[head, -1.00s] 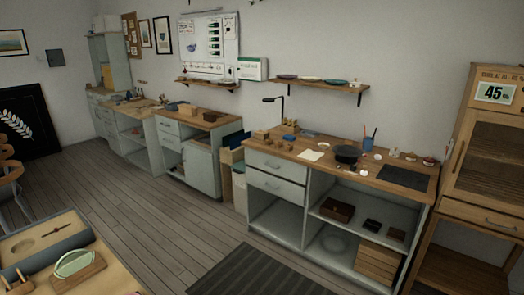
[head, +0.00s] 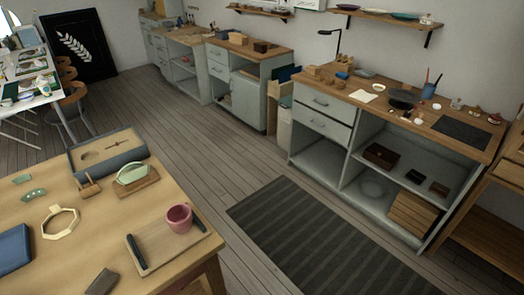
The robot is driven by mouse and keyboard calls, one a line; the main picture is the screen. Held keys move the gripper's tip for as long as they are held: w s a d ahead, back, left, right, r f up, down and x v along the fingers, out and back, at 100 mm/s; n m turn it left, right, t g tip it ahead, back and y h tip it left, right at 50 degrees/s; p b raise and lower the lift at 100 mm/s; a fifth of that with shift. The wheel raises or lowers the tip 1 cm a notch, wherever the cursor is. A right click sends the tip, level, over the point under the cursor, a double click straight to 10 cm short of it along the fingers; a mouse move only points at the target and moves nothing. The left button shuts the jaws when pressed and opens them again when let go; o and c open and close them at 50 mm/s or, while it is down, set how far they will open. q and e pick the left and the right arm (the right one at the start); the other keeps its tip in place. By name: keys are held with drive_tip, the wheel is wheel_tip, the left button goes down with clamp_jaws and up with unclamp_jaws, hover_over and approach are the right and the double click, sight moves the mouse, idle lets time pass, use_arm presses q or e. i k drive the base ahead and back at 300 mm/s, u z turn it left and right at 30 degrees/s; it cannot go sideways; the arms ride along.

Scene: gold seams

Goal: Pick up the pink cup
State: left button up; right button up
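The pink cup (head: 179,218) stands upright near the right edge of a wooden table (head: 85,222) at the lower left of the head view. It is on or at the back right part of a wooden board (head: 160,252), with dark bars lying along the board. Neither of my grippers shows in this view, and nothing is touching the cup from above.
The table also holds a grey tray (head: 108,158), a green piece on a wooden stand (head: 132,178), an octagonal ring (head: 60,222) and a blue book (head: 12,248). A dark striped rug (head: 310,235) lies right of the table. A workbench (head: 370,120) lines the wall.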

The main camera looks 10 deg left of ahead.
sight(177, 212)
drive_tip(key=u, duration=1.3)
drive_tip(key=k, duration=1.3)
drive_tip(key=z, duration=0.95)
drive_tip(key=i, duration=1.4)
drive_tip(key=u, duration=0.25)
